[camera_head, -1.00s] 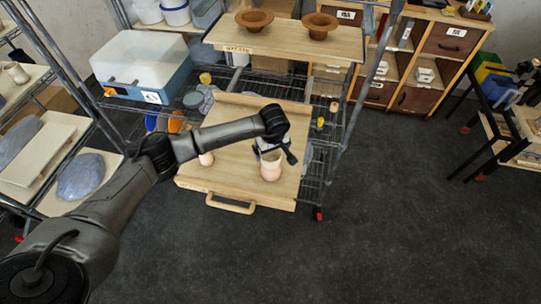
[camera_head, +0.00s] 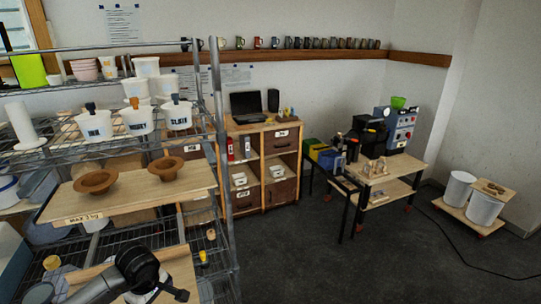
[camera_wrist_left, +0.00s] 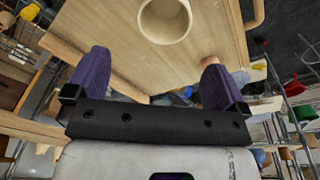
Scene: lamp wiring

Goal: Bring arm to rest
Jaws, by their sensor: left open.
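My left arm (camera_head: 132,272) comes in at the bottom left of the head view, over the light wooden board on the rack. Most of it is cut off by the lower edge. My left gripper (camera_wrist_left: 156,78) shows in the left wrist view with its two purple fingers wide apart and nothing between them. A pale clay cup (camera_wrist_left: 165,20) stands on the wooden board (camera_wrist_left: 120,40) beyond the fingers. A second, smaller pinkish piece (camera_wrist_left: 208,62) shows close to the right finger; I cannot tell whether they touch. My right gripper is in neither view.
The wire rack (camera_head: 222,150) holds a plank (camera_head: 130,192) with two brown bowls above the board, and white buckets higher up. A drawer cabinet (camera_head: 262,165) and a work table (camera_head: 385,180) stand behind. Open dark floor (camera_head: 340,265) lies right of the rack.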

